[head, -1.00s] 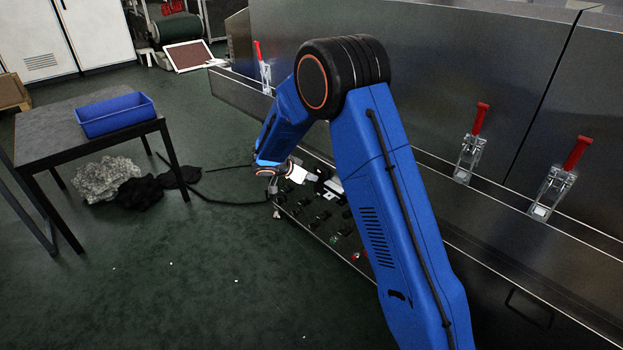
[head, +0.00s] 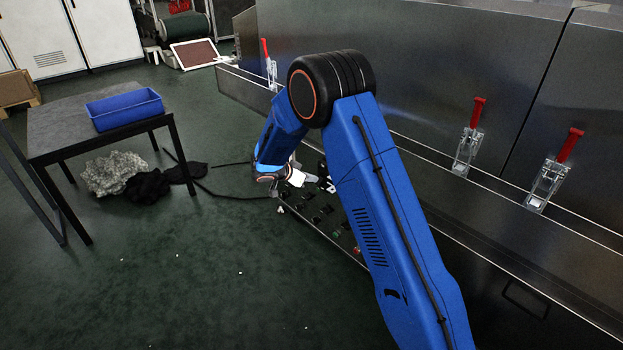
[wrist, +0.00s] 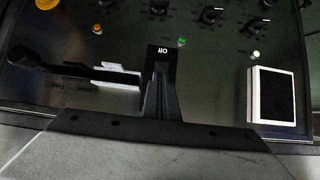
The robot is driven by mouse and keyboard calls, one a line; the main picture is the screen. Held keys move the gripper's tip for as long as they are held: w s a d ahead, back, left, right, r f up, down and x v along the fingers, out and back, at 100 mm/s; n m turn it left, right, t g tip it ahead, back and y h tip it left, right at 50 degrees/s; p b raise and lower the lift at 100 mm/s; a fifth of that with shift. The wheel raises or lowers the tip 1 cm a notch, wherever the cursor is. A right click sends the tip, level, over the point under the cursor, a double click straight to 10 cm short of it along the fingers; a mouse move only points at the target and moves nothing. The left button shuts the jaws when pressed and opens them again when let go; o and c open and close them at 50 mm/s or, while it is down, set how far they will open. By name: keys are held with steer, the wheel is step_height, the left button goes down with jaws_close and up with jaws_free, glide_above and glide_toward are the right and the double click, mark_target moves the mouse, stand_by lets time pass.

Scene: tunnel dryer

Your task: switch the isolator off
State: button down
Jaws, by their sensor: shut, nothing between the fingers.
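A dark control panel (head: 325,222) on the lower side of the steel machine is partly hidden behind my arm in the head view. In the wrist view, the panel carries a white "Off" label, upside down, at the tip of my gripper (wrist: 161,88). My gripper is shut and empty. A long black lever (wrist: 70,72) lies to its left, beside a pale bracket (wrist: 116,75) and small "Locked" and "Free" lettering. I cannot tell whether the fingers touch the panel or lever. The isolator's setting is not clear.
Several black knobs (wrist: 211,15), a green button (wrist: 182,42) and a white-framed screen (wrist: 273,95) are close by on the panel. Red-handled clamps (head: 468,140) line the machine's ledge. A table (head: 60,132) with a blue tray (head: 125,108) stands left. Floor in front is mostly clear.

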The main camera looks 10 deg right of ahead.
steer(key=shift+r, duration=0.1)
steer(key=shift+r, duration=0.7)
steer(key=v, duration=1.7)
steer(key=shift+r, duration=0.15)
